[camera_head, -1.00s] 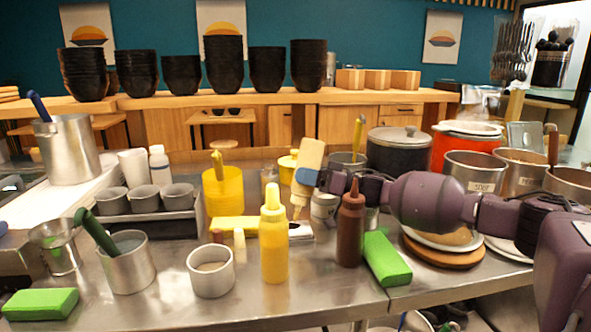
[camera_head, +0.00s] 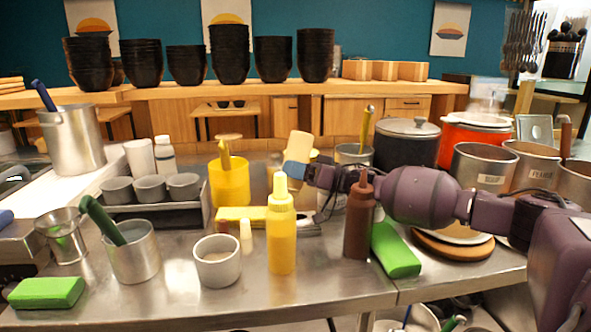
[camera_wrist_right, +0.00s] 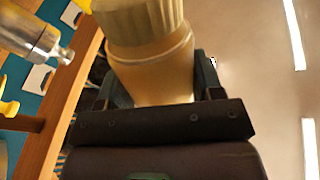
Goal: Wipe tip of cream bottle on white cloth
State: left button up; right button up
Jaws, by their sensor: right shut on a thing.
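In the right wrist view the bottle (camera_wrist_right: 150,65) fills the space between the dark jaws, with a ridged end at the top. The bottle's tip cannot be made out in either view. My left gripper is out of view.
A yellow squeeze bottle (camera_head: 281,230) and a brown one (camera_head: 358,220) stand in front of the held bottle. A yellow container (camera_head: 229,184) is left of it, pots (camera_head: 406,146) behind right. A green block (camera_head: 395,249) lies right.

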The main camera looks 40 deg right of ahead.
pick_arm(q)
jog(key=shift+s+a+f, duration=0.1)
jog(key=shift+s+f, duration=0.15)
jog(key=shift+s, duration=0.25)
pick_arm(e)
jog(key=shift+f, duration=0.1)
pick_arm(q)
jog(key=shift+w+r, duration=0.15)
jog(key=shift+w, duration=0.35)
pick_arm(e)
jog(key=shift+f, duration=0.25)
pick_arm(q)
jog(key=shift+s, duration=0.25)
pick_arm(e)
jog(key=shift+f, duration=0.3)
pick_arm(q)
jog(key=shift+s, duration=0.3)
pick_arm(e)
jog(key=shift+s+f, duration=0.1)
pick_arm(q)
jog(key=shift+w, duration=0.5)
pick_arm(e)
jog(key=shift+f, duration=0.15)
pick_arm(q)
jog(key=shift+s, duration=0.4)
pick_arm(e)
jog(key=shift+d, duration=0.15)
